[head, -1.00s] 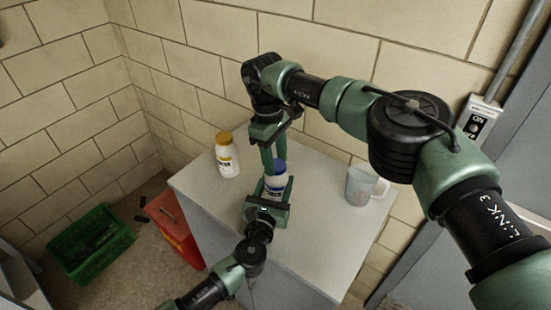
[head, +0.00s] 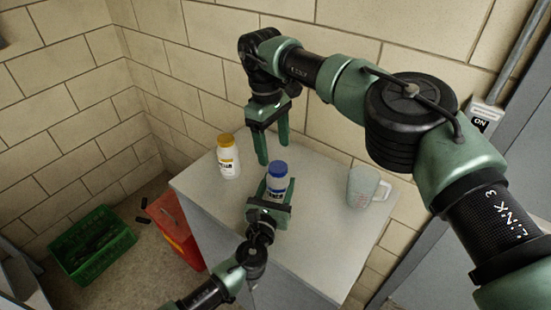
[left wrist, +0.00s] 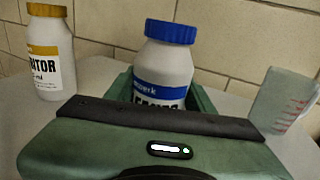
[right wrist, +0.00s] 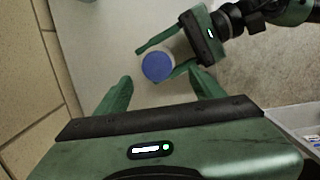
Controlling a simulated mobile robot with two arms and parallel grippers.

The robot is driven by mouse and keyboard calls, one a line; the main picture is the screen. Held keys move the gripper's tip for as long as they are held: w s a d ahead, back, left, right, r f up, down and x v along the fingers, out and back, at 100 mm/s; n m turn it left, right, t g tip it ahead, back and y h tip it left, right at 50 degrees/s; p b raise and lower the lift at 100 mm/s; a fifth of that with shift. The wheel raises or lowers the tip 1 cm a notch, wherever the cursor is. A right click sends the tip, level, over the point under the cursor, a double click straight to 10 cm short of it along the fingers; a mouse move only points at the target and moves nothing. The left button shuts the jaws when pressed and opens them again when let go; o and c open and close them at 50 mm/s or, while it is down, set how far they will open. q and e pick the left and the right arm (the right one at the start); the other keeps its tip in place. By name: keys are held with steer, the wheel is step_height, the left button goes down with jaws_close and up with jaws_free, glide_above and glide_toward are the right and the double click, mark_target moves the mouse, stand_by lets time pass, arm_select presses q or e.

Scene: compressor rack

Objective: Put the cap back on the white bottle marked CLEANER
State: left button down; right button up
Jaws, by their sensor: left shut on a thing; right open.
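A white bottle (head: 276,190) with a blue label stands on the grey cabinet top; its lettering is partly hidden by my gripper. A blue cap (head: 278,168) sits level on its neck, also seen in the left wrist view (left wrist: 170,31) and from above in the right wrist view (right wrist: 158,66). I cannot tell how tight it is. My left gripper (head: 275,193) is shut around the bottle's body from the front. My right gripper (head: 273,154) is open and empty, above and behind the bottle, apart from the cap.
A white bottle with a yellow cap (head: 228,157), its label ending in "BITOR" in the left wrist view, stands left on the cabinet top (head: 320,240). A clear measuring jug (head: 361,187) stands right. A red box (head: 174,230) and green crate (head: 92,246) are on the floor.

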mark_target(275, 193)
step_height(275, 193, up, 6)
steer(key=shift+w+a+r, duration=0.2)
steer(key=shift+a+r, duration=0.05)
steer(key=shift+a, duration=0.1)
arm_select(q)
steer(key=shift+c, duration=2.3)
jaws_free()
steer(key=shift+b+v, duration=0.4)
steer(key=shift+v, duration=3.5)
arm_select(e)
steer(key=shift+f, duration=0.45)
arm_select(q)
steer(key=shift+s+f, duration=0.1)
steer(key=shift+f, duration=0.05)
arm_select(e)
steer(key=shift+f, duration=0.1)
